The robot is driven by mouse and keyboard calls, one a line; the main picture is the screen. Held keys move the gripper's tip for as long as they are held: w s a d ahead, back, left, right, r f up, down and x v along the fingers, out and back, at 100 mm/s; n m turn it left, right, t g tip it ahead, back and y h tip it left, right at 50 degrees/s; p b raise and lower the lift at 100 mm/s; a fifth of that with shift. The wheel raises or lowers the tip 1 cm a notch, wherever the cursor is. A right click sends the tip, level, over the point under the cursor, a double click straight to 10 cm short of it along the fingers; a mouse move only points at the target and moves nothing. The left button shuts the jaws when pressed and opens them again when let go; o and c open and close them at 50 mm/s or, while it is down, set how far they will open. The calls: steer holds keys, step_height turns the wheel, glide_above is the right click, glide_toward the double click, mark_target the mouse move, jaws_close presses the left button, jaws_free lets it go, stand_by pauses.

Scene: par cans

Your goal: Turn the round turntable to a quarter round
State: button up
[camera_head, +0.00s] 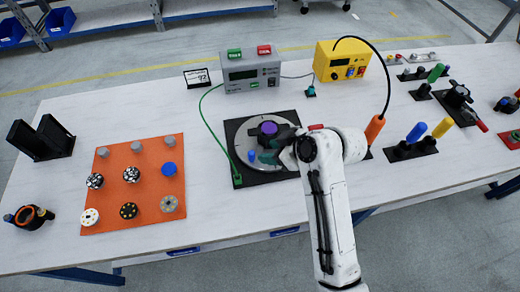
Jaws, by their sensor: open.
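The round turntable (245,137) is a grey disc on a black square base (235,127) near the middle of the table. My arm's white links hide the right side of the turntable. My gripper is open; I cannot tell whether a finger touches the peg or disc.
A grey box (252,76) with green and red buttons and a yellow box (339,66) stand behind. A green cable (217,113) runs to the base's front left corner. An orange mat (114,166) with several pucks lies left. Handled fixtures (421,133) stand right.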

mark_target(253, 153)
steer(key=x, duration=1)
steer(key=shift+f, duration=0.1)
steer(key=shift+c, duration=0.4)
jaws_close()
